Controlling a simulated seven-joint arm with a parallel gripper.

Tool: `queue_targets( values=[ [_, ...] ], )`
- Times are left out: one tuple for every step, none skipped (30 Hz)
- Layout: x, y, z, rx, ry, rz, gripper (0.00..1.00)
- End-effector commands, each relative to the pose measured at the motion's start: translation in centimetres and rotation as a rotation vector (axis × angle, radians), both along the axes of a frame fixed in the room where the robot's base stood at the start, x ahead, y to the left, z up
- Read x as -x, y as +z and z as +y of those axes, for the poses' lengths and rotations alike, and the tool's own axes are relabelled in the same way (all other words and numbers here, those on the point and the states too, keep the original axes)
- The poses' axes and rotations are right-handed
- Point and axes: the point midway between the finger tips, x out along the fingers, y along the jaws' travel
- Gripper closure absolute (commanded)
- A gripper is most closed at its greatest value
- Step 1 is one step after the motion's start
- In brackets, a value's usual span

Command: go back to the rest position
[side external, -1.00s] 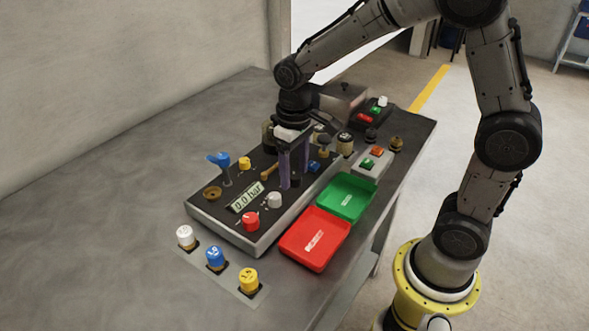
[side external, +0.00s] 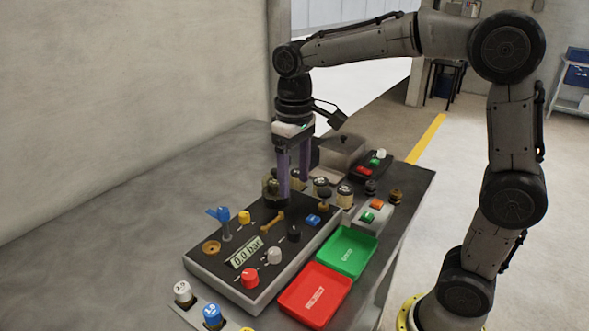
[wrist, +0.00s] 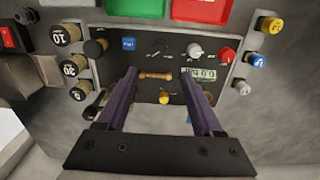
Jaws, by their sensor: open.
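My gripper (side external: 294,186) hangs upright above the rear half of the dark control panel (side external: 213,272), with its two purple fingers apart and nothing between them. In the wrist view my gripper (wrist: 160,76) is also open, and the panel lies below it. A brass-coloured bar-shaped handle (side external: 273,222) on the panel shows between the fingertips in the wrist view (wrist: 155,75), below them.
A green tray (side external: 346,251) and a red tray (side external: 315,294) sit along the panel's right side. A grey box (side external: 341,150) stands behind. The bench left of the panel is clear.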

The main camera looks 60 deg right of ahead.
Motion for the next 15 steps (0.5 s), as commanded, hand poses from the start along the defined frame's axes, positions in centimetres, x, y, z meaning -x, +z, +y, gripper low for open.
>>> queue_targets(
  values=[
    [-0.1,0.6,0.0,0.0,0.0,-0.002,0.32],
    [-0.1,0.9,0.0,0.0,0.0,-0.002,0.32],
    [0.0,1.1,0.0,0.0,0.0,-0.002,0.32],
    [0.0,1.3,0.0,0.0,0.0,-0.001,0.32],
    [0.0,1.4,0.0,0.0,0.0,0.0,0.32],
    [0.0,1.5,0.0,0.0,0.0,0.001,0.32],
    [0.0,1.6,0.0,0.0,0.0,0.001,0.32],
    [0.0,1.6,0.0,0.0,0.0,0.001,0.32],
    [0.0,1.6,0.0,0.0,0.0,0.001,0.32],
    [0.0,1.6,0.0,0.0,0.0,0.001,0.32],
    [0.0,1.6,0.0,0.0,0.0,0.001,0.32],
    [0.0,1.6,0.0,0.0,0.0,0.001,0.32],
    [0.0,1.6,0.0,0.0,0.0,0.001,0.32],
    [0.0,1.6,0.0,0.0,0.0,0.001,0.32],
    [0.0,1.6,0.0,0.0,0.0,0.001,0.32]
  ],
)
